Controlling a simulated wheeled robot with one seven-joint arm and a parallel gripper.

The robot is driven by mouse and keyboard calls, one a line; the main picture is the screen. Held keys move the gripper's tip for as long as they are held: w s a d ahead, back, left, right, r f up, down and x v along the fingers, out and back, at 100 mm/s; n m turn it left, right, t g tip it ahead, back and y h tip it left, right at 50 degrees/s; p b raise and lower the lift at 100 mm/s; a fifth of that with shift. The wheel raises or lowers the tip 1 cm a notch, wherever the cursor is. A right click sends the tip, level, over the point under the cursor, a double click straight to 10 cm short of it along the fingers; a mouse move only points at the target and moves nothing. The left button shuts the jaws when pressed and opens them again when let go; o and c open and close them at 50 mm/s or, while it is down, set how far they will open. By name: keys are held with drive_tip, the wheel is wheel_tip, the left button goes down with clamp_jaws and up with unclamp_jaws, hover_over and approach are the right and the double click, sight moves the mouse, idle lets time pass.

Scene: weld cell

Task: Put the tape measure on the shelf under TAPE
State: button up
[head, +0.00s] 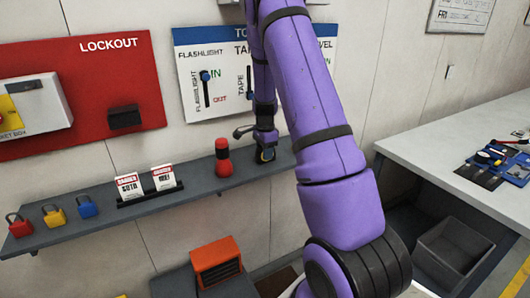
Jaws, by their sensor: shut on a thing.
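The tape measure (267,155), small, dark and yellow, is at the wall shelf's right part, just right of the red flashlight (222,158). My gripper (264,140) points down and is shut on it; the fingers hide its upper part. The tape measure overlaps the grey shelf (105,221) in the head view; whether it touches the shelf top I cannot tell. Above is the tool board (190,85) with FLASHLIGHT, TAPE and LEVEL labels. My purple arm covers part of the TAPE and LEVEL area.
On the shelf's left stand red, yellow and blue padlocks (54,215) and a rack of danger tags (148,184). A red lockout board (85,85) hangs above. An orange heater (217,261) is below. A white bench (440,140) with tools is at right, a grey bin (455,248) under it.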

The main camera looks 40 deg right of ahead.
drive_tip(key=shift+f, duration=0.1)
drive_tip(key=o, duration=1.1)
drive_tip(key=shift+c, duration=0.2)
